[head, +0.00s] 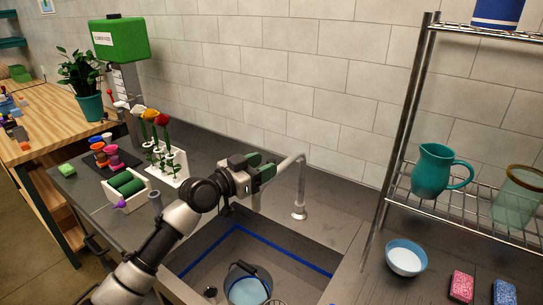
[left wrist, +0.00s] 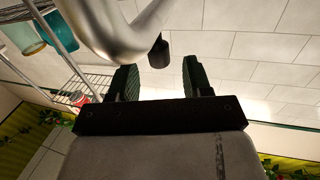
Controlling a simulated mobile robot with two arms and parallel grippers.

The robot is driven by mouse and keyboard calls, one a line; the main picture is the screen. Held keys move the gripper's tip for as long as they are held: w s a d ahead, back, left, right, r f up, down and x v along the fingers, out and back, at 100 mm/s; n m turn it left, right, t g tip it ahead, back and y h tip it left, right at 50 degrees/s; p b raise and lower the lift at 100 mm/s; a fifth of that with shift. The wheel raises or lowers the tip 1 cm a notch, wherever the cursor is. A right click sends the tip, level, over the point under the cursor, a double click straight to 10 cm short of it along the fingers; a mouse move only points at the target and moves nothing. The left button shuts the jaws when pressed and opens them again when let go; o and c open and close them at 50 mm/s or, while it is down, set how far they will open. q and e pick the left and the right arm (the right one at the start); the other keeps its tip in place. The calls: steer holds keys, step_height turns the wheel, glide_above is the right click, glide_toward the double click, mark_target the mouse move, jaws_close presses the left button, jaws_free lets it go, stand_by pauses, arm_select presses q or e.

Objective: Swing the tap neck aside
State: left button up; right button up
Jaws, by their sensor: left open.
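The pale metal tap neck (head: 299,178) rises behind the sink, arches over and hangs down to a round spout end. My left gripper (head: 265,172) is at the upper part of the tap, on its left side in the head view, and partly hides it. In the left wrist view the tap neck (left wrist: 112,35) curves large across the top left, close to the fingertips. There my left gripper (left wrist: 158,72) is open with a clear gap between its dark fingers. A small black cylinder (left wrist: 159,53) shows beyond that gap. Whether a finger touches the neck cannot be told. My right gripper is not in view.
The sink (head: 290,259) holds a bucket (head: 248,285). A white stand with flowers (head: 170,167) and a tray of green rolls (head: 128,187) are left on the counter. A wire rack (head: 397,190) with a teal jug (head: 437,171) and a bowl (head: 406,258) are right.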

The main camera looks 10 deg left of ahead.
mark_target(271, 160)
arm_select(q)
steer(key=shift+p+x, duration=0.3)
steer(key=shift+x, duration=1.3)
jaws_close()
